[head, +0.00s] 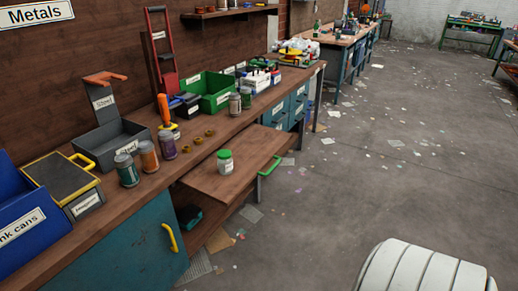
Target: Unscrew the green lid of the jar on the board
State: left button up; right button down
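A small jar (225,166) with a green lid (224,154) stands upright on a wooden board (213,187) that juts out from the workbench, in the middle left of the head view. The lid sits on top of the jar. Neither of my grippers shows in the head view. Nothing touches the jar.
Several jars, including a dark green one (127,171) and an orange one (149,156), line the bench's front edge behind the board. Open floor (370,190) lies right.

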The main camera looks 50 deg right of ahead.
aim_at(224, 167)
jog(key=z, duration=1.2)
jog(key=i+l+u, duration=0.15)
jog(key=i, duration=0.35)
jog(key=i+l+u, duration=0.15)
jog(key=i+l, duration=0.3)
jog(key=i, duration=0.1)
